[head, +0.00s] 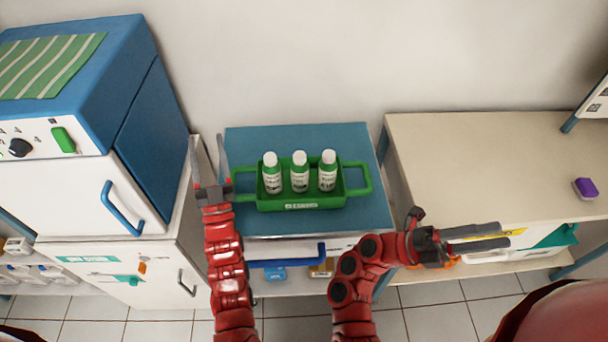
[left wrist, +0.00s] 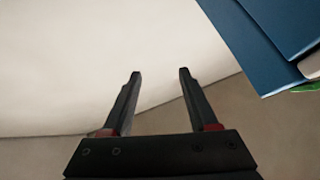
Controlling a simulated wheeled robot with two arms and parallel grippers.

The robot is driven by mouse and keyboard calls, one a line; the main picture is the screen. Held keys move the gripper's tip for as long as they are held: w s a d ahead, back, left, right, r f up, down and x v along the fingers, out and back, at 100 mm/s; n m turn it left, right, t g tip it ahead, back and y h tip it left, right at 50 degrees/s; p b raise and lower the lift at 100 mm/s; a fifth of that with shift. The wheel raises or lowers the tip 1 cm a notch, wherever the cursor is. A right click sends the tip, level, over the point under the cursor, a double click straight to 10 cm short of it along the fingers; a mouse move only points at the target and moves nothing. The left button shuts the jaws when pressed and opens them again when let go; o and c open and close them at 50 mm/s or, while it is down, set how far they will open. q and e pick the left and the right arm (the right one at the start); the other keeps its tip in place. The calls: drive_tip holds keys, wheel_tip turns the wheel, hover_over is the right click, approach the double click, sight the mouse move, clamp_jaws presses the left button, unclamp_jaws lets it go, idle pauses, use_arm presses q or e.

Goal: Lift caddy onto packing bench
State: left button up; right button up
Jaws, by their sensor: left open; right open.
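The green caddy (head: 302,204) sits on a blue-topped cart (head: 300,139) in the head view. It holds three white bottles with green-and-white labels (head: 299,172) and has a loop handle at each end. My left gripper (head: 208,143) is open and empty just left of the caddy's left handle. In the left wrist view its open fingers (left wrist: 157,75) have nothing between them. My right gripper (head: 505,237) is open and empty, pointing right, in front of the beige bench (head: 480,150). The caddy appears clear of both grippers.
A blue and white cabinet unit (head: 150,130) stands close on the left. A purple object (head: 586,188) lies on the bench's right part; the rest of the visible benchtop is mostly clear. A narrow gap separates cart and bench. A wall runs behind.

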drive_tip(key=d+f+t+y+p, duration=0.2)
drive_tip(key=d+f+y+p, duration=0.15)
drive_tip(key=d+y, duration=0.2)
use_arm(q)
drive_tip(key=w+a+f+n+g+y+p, duration=0.2)
drive_tip(key=w+a+f+g, duration=0.1)
drive_tip(key=w+a+g, duration=0.75)
use_arm(e)
drive_tip(key=w+a+f+n+t+y, duration=0.1)
drive_tip(key=w+a+f+t+y, duration=0.1)
drive_tip(key=w+f+t+y, duration=0.35)
use_arm(q)
drive_tip(key=s+d+f+m+g+h+p, duration=0.1)
drive_tip(key=s+d+g+h+p, duration=0.3)
drive_tip(key=s+d+g+h, duration=0.3)
drive_tip(key=s+d+g, duration=0.1)
drive_tip(key=s+g, duration=0.3)
drive_tip(key=s, duration=0.1)
drive_tip(key=shift+d+f+h, duration=0.3)
drive_tip(key=shift+h, duration=0.1)
use_arm(e)
drive_tip(key=w+a+r+n+t+y, duration=0.2)
drive_tip(key=w+a+n+t+y, duration=0.2)
drive_tip(key=w+a+y, duration=0.7)
drive_tip(key=w+a+t, duration=0.2)
drive_tip(key=w+a, duration=0.4)
drive_tip(key=w, duration=0.2)
drive_tip(key=shift+a+y, duration=0.2)
drive_tip(key=shift+y, duration=0.1)
drive_tip(key=shift+w+r, duration=0.1)
